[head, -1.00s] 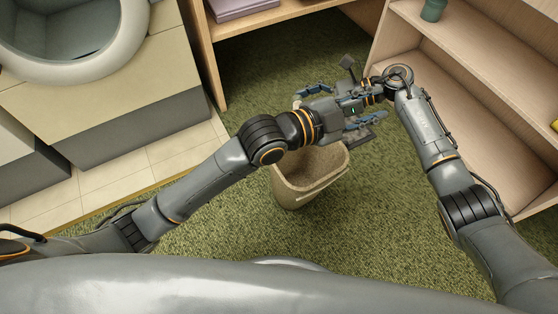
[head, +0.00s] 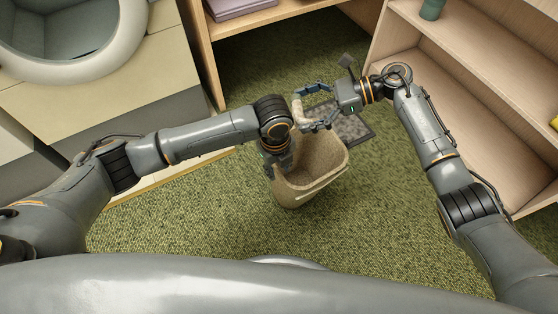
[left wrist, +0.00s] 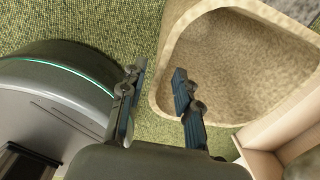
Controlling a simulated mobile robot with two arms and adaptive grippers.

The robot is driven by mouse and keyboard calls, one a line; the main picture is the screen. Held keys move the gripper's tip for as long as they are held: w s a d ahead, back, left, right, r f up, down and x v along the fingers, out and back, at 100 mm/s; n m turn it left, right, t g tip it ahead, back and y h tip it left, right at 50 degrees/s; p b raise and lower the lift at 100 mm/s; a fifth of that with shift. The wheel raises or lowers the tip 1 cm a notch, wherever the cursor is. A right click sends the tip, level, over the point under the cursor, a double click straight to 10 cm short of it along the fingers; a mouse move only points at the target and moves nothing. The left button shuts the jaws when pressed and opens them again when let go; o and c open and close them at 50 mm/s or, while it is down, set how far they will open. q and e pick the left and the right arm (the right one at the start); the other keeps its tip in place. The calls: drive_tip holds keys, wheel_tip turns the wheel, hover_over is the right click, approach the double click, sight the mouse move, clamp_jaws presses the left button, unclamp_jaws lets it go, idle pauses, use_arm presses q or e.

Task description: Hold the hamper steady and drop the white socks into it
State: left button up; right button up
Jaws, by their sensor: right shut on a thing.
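The beige hamper (head: 312,192) stands upright on the green carpet, its mouth up; in the left wrist view its visible inside (left wrist: 250,60) looks empty. My left gripper (left wrist: 157,80) points down at the hamper's left rim. Its fingers are apart, one over the hamper's mouth and one outside over the carpet, with the rim between them and nothing gripped. In the head view its fingers are mostly hidden by its own wrist. My right gripper (head: 306,108) is shut on the off-white socks (head: 298,113), above the hamper's far edge.
A dark grey mat (head: 350,124) lies on the carpet behind the hamper. A wooden shelf (head: 455,95) stands at the right and a wooden desk or shelf unit (head: 203,45) at the back. A round-rimmed pale appliance (head: 132,40) is at upper left. Carpet in front is clear.

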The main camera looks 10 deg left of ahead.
sight(280, 188)
use_arm(q)
drive_tip(key=f, duration=0.9)
drive_tip(key=shift+w+d, duration=0.15)
drive_tip(key=shift+d, duration=0.1)
drive_tip(key=shift+c, duration=0.4)
drive_tip(key=shift+r, duration=0.1)
clamp_jaws()
